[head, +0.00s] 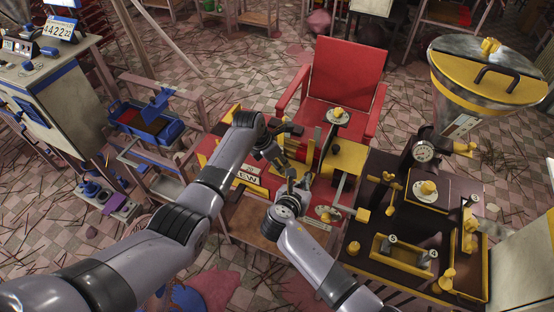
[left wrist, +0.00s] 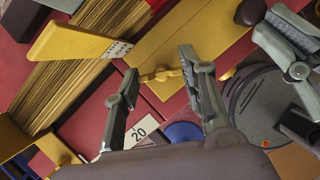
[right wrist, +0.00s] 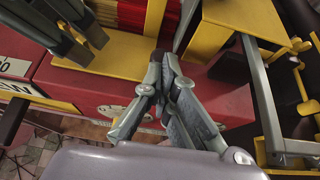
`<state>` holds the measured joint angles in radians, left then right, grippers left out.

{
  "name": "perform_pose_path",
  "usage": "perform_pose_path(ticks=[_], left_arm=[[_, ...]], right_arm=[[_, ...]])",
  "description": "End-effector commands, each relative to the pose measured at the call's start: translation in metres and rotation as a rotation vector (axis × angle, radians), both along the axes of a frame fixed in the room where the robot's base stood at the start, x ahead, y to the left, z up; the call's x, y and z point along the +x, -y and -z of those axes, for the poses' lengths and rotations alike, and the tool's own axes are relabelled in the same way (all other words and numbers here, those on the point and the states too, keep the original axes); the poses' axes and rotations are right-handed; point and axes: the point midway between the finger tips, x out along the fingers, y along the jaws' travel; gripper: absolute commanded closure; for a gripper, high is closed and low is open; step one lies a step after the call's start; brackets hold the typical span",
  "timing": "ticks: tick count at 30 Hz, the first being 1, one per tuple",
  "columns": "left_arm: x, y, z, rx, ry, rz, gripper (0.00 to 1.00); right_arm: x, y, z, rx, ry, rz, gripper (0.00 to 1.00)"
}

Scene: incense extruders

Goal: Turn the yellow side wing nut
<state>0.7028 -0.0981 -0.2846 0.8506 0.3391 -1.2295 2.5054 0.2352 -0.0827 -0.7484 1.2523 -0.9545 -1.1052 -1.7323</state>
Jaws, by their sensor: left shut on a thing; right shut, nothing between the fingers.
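The yellow wing nut (left wrist: 160,75) shows in the left wrist view between the fingertips of my left gripper (left wrist: 160,66), which is shut on it. In the head view my left gripper (head: 282,152) is over the middle of the red and yellow extruder (head: 262,208); the nut is too small and covered to make out there. My right gripper (right wrist: 164,62) is shut and empty, fingertips together, close above the extruder's red body (right wrist: 80,90). In the head view my right gripper (head: 293,182) is just below the left one.
A red chair (head: 345,72) stands behind the extruder. A dark table (head: 392,210) with yellow parts is at the right, beside a large steel and yellow hopper (head: 480,85). Yellow sticks (left wrist: 75,80) and a tag reading 20 (left wrist: 138,133) are close to the left gripper.

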Motion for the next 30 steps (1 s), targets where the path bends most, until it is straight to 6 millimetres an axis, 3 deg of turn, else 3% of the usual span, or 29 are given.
perform_pose_path(ticks=[7, 17, 30], left_arm=[[-0.0004, 0.0001, 0.0003, 0.0, -0.001, 0.0, 0.9], [0.0, -0.0003, 0.0005, 0.001, -0.003, 0.06, 0.9], [0.0019, -0.0014, 0.0001, 0.001, -0.004, 0.356, 0.9]], right_arm=[[0.0002, 0.0005, 0.0004, 0.0, 0.0, 0.001, 1.0], [0.0002, 0.0006, 0.0004, 0.0, 0.0, 0.001, 1.0], [0.0003, 0.0005, 0.0002, 0.0, 0.0, 0.001, 1.0]])
